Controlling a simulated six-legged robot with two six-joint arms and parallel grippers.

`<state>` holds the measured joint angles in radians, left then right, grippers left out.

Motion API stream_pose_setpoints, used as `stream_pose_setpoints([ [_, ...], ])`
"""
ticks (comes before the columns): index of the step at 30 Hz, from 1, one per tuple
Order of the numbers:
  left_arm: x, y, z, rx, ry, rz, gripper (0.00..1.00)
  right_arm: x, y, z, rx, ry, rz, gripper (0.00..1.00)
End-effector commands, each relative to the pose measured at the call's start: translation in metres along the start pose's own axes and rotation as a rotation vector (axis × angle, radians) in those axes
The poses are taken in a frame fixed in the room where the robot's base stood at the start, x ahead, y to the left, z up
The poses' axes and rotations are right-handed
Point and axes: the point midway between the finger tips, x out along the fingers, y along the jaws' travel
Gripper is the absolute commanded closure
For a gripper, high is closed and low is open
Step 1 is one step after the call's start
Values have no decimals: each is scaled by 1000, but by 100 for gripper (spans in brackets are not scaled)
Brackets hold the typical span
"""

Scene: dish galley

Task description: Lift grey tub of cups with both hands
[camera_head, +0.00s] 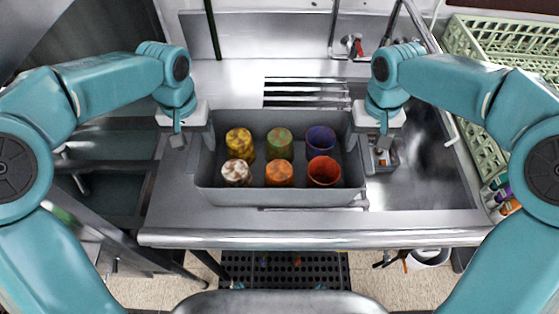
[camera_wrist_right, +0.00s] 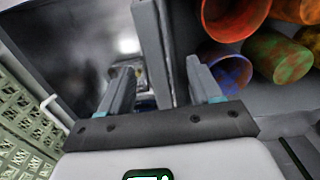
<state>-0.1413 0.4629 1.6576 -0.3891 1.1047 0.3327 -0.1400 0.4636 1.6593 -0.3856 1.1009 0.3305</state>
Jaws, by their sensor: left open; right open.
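The grey tub (camera_head: 280,198) stands on the metal counter with several cups in two rows. The back row has a yellow cup (camera_head: 240,143), a green-brown cup (camera_head: 280,143) and a blue-purple cup (camera_head: 321,138). The front row has a white-brown cup (camera_head: 237,173), an orange cup (camera_head: 279,174) and a red cup (camera_head: 324,172). My left gripper (camera_head: 192,138) is open at the tub's left wall; its exact fit there is unclear. My right gripper (camera_wrist_right: 160,88) is open, with one finger on each side of the tub's right wall (camera_wrist_right: 153,45).
Slots (camera_head: 305,90) cut the counter behind. A green crate (camera_head: 500,45) stands at the back right. The counter's front edge (camera_head: 320,238) is near.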

Motion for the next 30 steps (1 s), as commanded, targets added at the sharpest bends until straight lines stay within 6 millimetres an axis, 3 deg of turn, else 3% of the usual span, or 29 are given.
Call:
stream_pose_setpoints([
  [6, 23, 0, 0, 0, -1, -1, 36, 23, 0, 0, 1, -1, 0, 36],
  [17, 27, 0, 0, 0, 1, -1, 36, 27, 0, 0, 0, 1, 0, 36],
  [23, 27, 0, 0, 0, 1, 0, 98, 27, 0, 0, 0, 1, 0, 98],
  [30, 26, 1, 0, 0, 2, 1, 100, 26, -1, 0, 0, 3, -2, 100],
])
